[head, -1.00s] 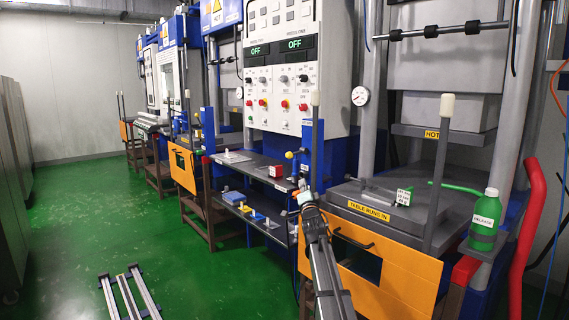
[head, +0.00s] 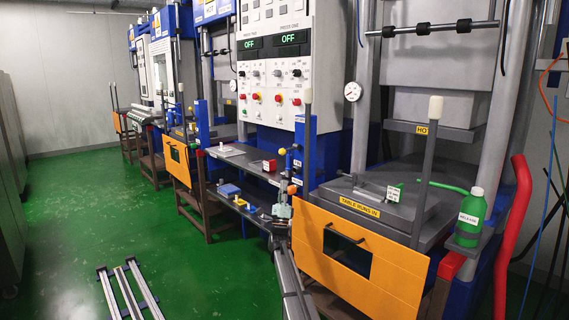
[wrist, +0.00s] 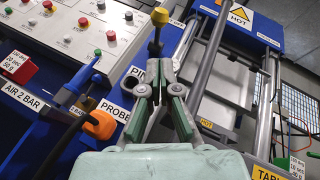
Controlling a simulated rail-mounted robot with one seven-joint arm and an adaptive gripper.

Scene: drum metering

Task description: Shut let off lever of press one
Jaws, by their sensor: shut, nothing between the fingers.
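A lever with a yellow knob (head: 282,152) stands at the left side of press one, beside the control console. In the wrist view its yellow knob (wrist: 160,16) and black collar show just beyond my fingertips. My gripper (head: 283,193) is below that knob in the head view, in front of the dark shelves. In the wrist view my gripper (wrist: 157,75) is shut and empty, its fingers pointing up at the lever. The fingers and palm hide the lever's lower part, and I cannot tell whether they touch it.
The console (head: 275,80) reads OFF twice. Press one's orange guard (head: 360,255) and upright posts are at right.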

